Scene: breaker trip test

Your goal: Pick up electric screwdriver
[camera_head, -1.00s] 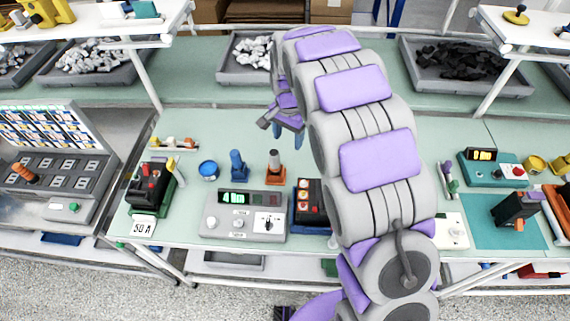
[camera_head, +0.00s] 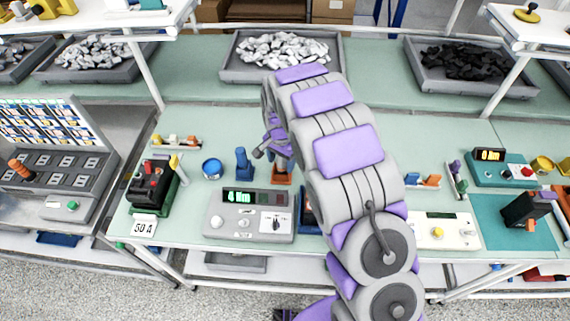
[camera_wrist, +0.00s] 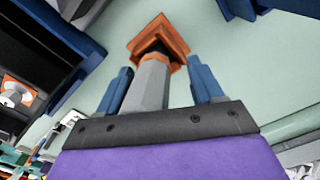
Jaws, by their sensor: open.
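A grey cylindrical tool (camera_wrist: 150,83), which looks like the electric screwdriver, stands in a square orange base in the wrist view. In the head view its orange base (camera_head: 282,179) shows on the green bench, with its upper part mostly hidden by my gripper. My gripper (camera_head: 276,146) is over it from above. In the wrist view the two blue fingers of my gripper (camera_wrist: 162,84) are apart, one on each side of the grey body. I cannot tell whether either finger touches it.
A blue upright tool (camera_head: 243,164) stands just left, with a blue round container (camera_head: 212,168) beyond. A grey meter box (camera_head: 250,213) sits in front. A black-and-red breaker (camera_head: 152,185) is farther left. A tray of white pieces (camera_head: 228,72) is behind.

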